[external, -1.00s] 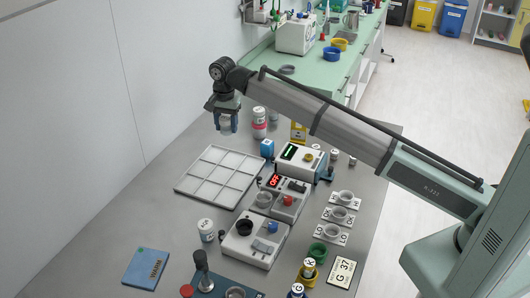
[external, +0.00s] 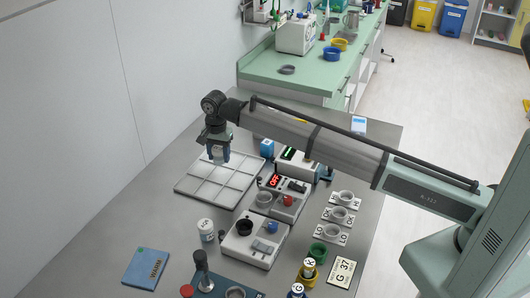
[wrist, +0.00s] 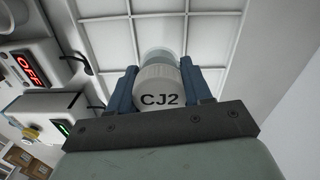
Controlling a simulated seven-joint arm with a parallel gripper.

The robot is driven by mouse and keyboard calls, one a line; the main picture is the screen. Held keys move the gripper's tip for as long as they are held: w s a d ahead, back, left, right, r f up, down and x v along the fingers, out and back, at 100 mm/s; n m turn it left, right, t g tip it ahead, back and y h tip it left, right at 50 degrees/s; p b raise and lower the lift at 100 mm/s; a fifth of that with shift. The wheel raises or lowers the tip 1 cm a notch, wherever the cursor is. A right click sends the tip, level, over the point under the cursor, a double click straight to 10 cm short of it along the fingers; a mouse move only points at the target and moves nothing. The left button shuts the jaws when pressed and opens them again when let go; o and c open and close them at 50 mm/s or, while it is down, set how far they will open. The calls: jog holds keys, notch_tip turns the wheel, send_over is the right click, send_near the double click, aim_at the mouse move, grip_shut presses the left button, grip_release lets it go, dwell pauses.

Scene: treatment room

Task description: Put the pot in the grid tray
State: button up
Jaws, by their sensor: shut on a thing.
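My gripper (external: 219,154) is shut on a small pot (wrist: 158,88) with a white lid marked "CJ2" and a clear bluish body. In the wrist view the pot sits between the two blue fingers. The white grid tray (external: 190,187) lies flat on the grey table, divided into several square compartments. My gripper holds the pot above the far part of the tray. The tray also fills the upper part of the wrist view (wrist: 107,42). I cannot tell the pot's exact height above it, or which compartment is below.
Devices with displays, one reading OFF (external: 287,190), stand right of the tray. The wall is to the left.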

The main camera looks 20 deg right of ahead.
aim_at(218, 148)
jog(key=shift+f, duration=2.8)
jog(key=shift+f, duration=0.15)
jog(key=o, duration=1)
jog(key=shift+o, duration=0.2)
notch_tip(218, 148, up, 12)
jog(key=shift+r, duration=0.2)
